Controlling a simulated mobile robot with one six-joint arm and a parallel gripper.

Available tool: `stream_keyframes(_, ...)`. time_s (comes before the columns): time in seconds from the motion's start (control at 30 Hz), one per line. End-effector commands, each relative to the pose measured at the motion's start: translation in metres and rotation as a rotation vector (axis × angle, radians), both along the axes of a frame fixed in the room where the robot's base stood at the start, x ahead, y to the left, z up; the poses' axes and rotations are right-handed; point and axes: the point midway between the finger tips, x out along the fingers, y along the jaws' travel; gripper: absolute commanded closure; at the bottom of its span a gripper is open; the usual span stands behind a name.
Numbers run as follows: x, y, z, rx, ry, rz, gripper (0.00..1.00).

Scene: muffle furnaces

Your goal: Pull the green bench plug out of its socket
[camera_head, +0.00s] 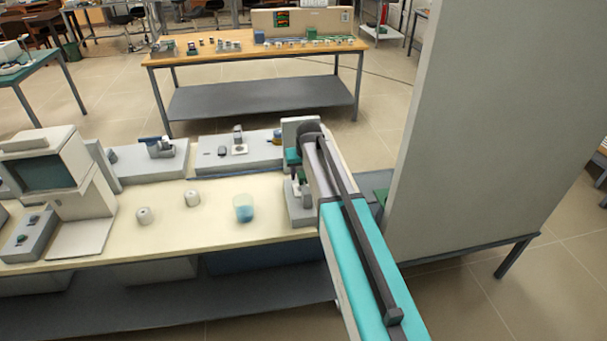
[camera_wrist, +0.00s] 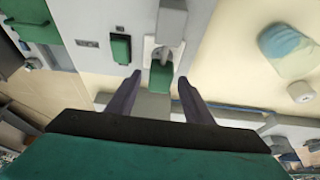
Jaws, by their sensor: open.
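In the wrist view a green plug (camera_wrist: 160,77) sits at the lower end of a pale socket plate (camera_wrist: 150,50), below a grey block (camera_wrist: 171,24). My gripper (camera_wrist: 158,80) is open, with one dark finger on each side of the plug in the picture. Gaps show on both sides; I cannot tell how deep the fingers reach. A second green piece (camera_wrist: 120,48) lies to the left on the grey panel. In the head view my arm covers much of the grey socket unit (camera_head: 301,210), and a small green part (camera_head: 301,176) shows beside it.
A tall grey panel (camera_head: 490,130) stands close on the right. Another bench (camera_head: 200,58) is behind.

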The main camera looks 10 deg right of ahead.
Motion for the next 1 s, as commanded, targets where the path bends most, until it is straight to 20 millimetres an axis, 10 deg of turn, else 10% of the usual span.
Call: stream_keyframes(1.0, -0.04, 0.0, 0.096, 0.0, -0.002, 0.0, 0.53)
